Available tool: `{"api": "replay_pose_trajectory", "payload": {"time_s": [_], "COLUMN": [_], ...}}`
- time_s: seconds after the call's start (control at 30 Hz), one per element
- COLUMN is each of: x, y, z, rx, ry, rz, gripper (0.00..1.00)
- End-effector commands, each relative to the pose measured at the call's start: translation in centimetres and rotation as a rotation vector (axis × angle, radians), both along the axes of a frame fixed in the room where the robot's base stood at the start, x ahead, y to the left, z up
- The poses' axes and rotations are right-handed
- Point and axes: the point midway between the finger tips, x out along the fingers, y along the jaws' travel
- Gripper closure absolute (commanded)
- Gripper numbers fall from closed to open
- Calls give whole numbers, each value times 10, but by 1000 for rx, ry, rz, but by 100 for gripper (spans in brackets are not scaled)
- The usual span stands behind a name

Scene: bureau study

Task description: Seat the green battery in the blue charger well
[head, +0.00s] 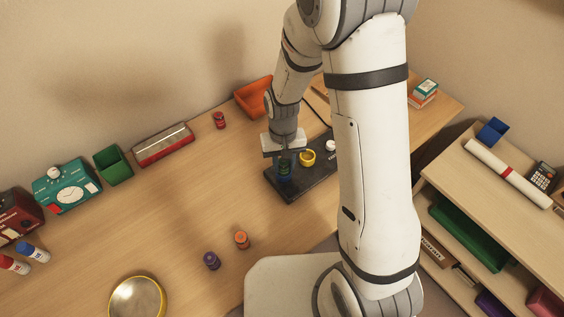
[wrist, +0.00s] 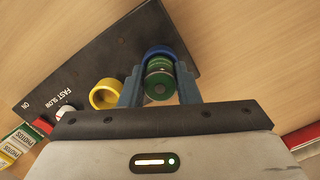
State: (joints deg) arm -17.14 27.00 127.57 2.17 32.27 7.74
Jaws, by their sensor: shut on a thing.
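My gripper (head: 284,163) is over the near-left end of the dark charger (head: 295,190). In the wrist view its two fingers (wrist: 160,85) are shut on the green battery (wrist: 159,82), one on each side. The green battery (head: 284,169) shows partly between the fingers in the head view. The blue charger well (wrist: 157,50) shows as a blue rim just behind the battery, and it lies under the battery in the head view (head: 285,180). The battery hides much of the well, so I cannot tell how deep its lower end is.
The charger also bears a yellow well (head: 307,157) and a white knob (head: 331,146). An orange tray (head: 253,96) and a red battery (head: 219,120) stand behind. Purple (head: 212,260) and orange (head: 242,239) batteries stand in front. The desk's middle is clear.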

Motion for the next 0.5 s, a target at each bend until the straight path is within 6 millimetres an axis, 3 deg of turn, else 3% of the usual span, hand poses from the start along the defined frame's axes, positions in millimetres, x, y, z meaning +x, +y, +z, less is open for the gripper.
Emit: {"api": "replay_pose_trajectory", "payload": {"time_s": [0.5], "x": [0], "y": [0], "z": [-11], "rx": [0], "ry": [0], "rz": [1], "gripper": [96]}}
